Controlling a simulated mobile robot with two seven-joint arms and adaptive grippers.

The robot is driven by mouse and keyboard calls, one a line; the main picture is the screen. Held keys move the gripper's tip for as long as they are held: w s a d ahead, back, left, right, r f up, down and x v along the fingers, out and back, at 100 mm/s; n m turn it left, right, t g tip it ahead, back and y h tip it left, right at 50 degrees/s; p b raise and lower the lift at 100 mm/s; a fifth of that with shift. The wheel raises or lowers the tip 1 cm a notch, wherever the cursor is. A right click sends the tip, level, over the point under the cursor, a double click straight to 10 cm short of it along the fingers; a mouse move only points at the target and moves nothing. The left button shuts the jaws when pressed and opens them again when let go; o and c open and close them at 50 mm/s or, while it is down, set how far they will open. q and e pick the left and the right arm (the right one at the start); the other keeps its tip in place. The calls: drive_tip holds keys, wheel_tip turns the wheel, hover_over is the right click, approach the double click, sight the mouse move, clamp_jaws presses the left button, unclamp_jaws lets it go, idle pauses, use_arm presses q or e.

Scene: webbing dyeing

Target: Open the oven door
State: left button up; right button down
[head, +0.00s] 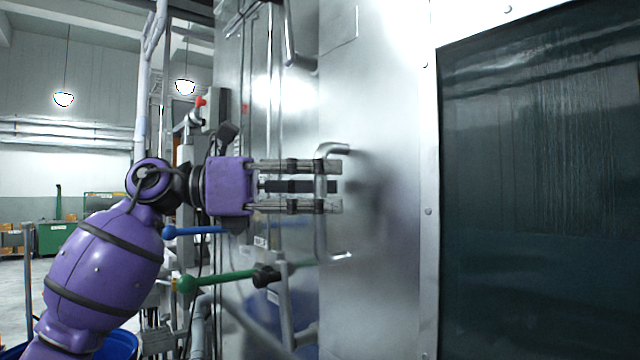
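The oven door (385,285) is a shiny metal panel in the middle of the head view. It carries a vertical bar handle (322,238) with bent ends, and no opening into an interior shows. My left gripper (328,187) reaches in level from the left, with its fingertips at the upper half of the handle. The fingers overlap the bar in the picture. I cannot tell whether they are closed on it. My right gripper is not in view.
A large dark glass panel (540,190) in a riveted metal frame fills the right. Blue (195,231) and green (225,279) levers and pipes crowd the space below my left gripper. A box with a red knob (201,102) stands behind. Open floor shows far left.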

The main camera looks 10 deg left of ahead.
use_arm(q)
drive_tip(key=shift+c, duration=0.2)
clamp_jaws()
idle(0.4)
